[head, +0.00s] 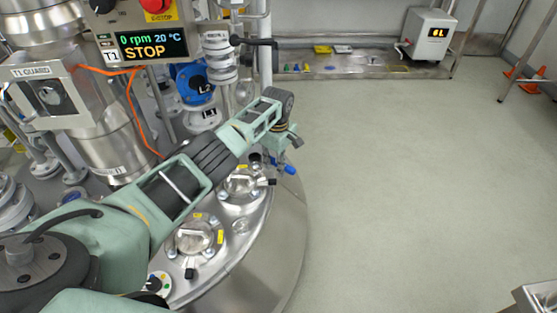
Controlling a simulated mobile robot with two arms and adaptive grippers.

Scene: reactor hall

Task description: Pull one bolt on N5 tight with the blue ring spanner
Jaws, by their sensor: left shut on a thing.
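My left arm reaches from the lower left across the steel vessel top. Its gripper (283,156) points down near the vessel's right rim and is shut. A small blue piece (290,169) shows just below its fingers, which fits the blue ring spanner; the rest of it is hidden. Two round nozzle covers, a nearer one (195,236) and a farther one (241,184), sit on the vessel top left of and below the gripper. I cannot read an N5 label, and whether the spanner sits on a bolt is hidden. My right gripper is out of view.
The display (153,45) reads 0 rpm, 20 °C, STOP. A blue valve (194,83), pipes and an orange cable crowd the left.

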